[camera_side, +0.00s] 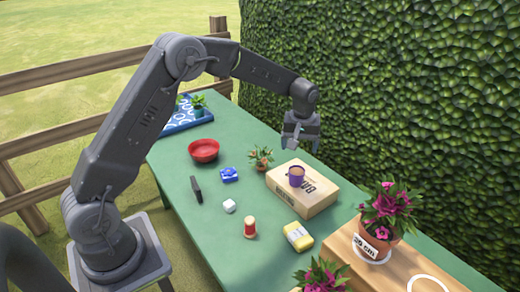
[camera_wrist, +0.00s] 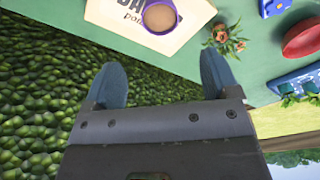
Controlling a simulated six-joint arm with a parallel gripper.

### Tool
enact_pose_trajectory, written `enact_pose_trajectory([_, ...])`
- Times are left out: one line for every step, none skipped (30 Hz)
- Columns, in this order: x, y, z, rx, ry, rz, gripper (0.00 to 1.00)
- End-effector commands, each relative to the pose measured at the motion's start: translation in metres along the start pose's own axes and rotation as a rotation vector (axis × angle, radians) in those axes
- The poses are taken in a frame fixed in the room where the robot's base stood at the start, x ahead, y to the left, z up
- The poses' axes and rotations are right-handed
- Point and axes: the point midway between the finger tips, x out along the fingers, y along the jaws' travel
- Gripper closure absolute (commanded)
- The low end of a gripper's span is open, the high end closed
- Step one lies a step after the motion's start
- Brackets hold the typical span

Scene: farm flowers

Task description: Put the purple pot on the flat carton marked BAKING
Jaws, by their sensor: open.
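The purple pot (camera_side: 296,176) stands upright on top of the flat tan carton (camera_side: 318,200), toward its far left part. In the wrist view the purple pot (camera_wrist: 160,16) shows at the top edge, with a brown fill, on the pale carton top (camera_wrist: 110,14) with partly hidden dark lettering. My gripper (camera_side: 300,140) is above the table's hedge side, behind and above the carton, apart from the pot. Its two fingers (camera_wrist: 165,85) are spread with nothing between them.
A small potted plant (camera_side: 261,158) stands left of the carton. A red bowl (camera_side: 203,150), blue box (camera_side: 229,174), white cube (camera_side: 229,206), red-and-cream spool (camera_side: 249,228) and yellow block (camera_side: 298,236) lie on the green table. A wooden stand (camera_side: 345,250) with pink flowers is at front right.

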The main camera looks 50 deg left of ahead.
Motion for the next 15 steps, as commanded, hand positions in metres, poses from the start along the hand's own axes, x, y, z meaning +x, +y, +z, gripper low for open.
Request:
enact_pose_trajectory([-0.002, 0.0, 0.001, 0.003, 0.001, 0.002, 0.19])
enact_pose_trajectory([-0.005, -0.001, 0.001, 0.006, 0.003, 0.004, 0.19])
enact_pose_trajectory([-0.012, -0.002, 0.003, 0.014, 0.007, 0.009, 0.19])
enact_pose_trajectory([-0.018, -0.003, 0.005, 0.024, 0.011, 0.014, 0.19])
enact_pose_trajectory([-0.027, -0.005, 0.009, 0.038, 0.016, 0.02, 0.19])
enact_pose_trajectory([-0.04, -0.008, 0.014, 0.059, 0.025, 0.03, 0.19])
enact_pose_trajectory([-0.052, -0.011, 0.019, 0.079, 0.032, 0.04, 0.19])
enact_pose_trajectory([-0.065, -0.015, 0.025, 0.101, 0.041, 0.05, 0.19])
enact_pose_trajectory([-0.082, -0.021, 0.035, 0.133, 0.052, 0.063, 0.19])
enact_pose_trajectory([-0.094, -0.027, 0.043, 0.158, 0.061, 0.073, 0.19])
enact_pose_trajectory([-0.106, -0.033, 0.051, 0.184, 0.071, 0.083, 0.19])
enact_pose_trajectory([-0.121, -0.041, 0.063, 0.22, 0.084, 0.095, 0.19])
enact_pose_trajectory([-0.131, -0.047, 0.072, 0.246, 0.093, 0.105, 0.19])
enact_pose_trajectory([-0.141, -0.053, 0.081, 0.273, 0.104, 0.114, 0.19])
enact_pose_trajectory([-0.153, -0.062, 0.094, 0.308, 0.117, 0.127, 0.19])
